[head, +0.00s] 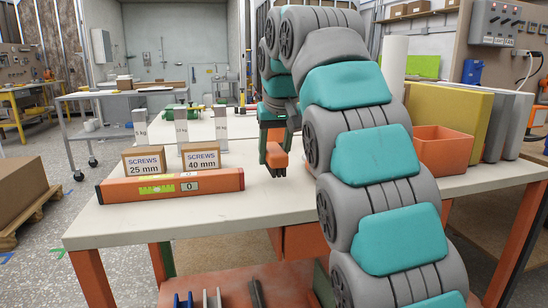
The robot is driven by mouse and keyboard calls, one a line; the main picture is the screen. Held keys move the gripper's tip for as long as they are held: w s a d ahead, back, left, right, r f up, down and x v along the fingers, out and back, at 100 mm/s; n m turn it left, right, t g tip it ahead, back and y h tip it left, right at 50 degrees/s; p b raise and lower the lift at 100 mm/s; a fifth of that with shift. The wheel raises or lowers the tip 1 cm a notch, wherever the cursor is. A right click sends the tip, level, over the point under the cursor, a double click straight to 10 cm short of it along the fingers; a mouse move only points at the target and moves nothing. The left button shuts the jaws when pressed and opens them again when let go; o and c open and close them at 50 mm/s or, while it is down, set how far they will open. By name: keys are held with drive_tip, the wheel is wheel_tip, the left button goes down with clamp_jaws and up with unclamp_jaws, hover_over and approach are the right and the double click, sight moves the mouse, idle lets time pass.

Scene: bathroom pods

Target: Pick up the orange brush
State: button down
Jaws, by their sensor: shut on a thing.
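An orange brush (277,158) with dark bristles pointing down shows at the end of my arm, over the far middle part of the pale workbench top (215,222). My gripper (272,146) is shut on it. A green finger shows at the brush's left side; the other finger is hard to make out. The bristle tips look at or just above the bench top; I cannot tell whether they touch. My arm covers the bench right of the brush.
An orange bin (443,150) and yellow and grey boards (450,108) stand at right. The front middle is clear.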

drive_tip(key=shift+r, duration=0.35)
drive_tip(key=shift+s+d, duration=0.15)
drive_tip(key=shift+s, duration=0.15)
drive_tip(key=s+d+b, duration=0.1)
drive_tip(key=s+d, duration=0.2)
drive_tip(key=s, duration=0.4)
drive_tip(key=s+d+r+b, duration=0.1)
drive_tip(key=s+d, duration=0.2)
drive_tip(key=s, duration=0.4)
drive_tip(key=shift+d+r, duration=0.15)
drive_tip(key=shift+r, duration=0.1)
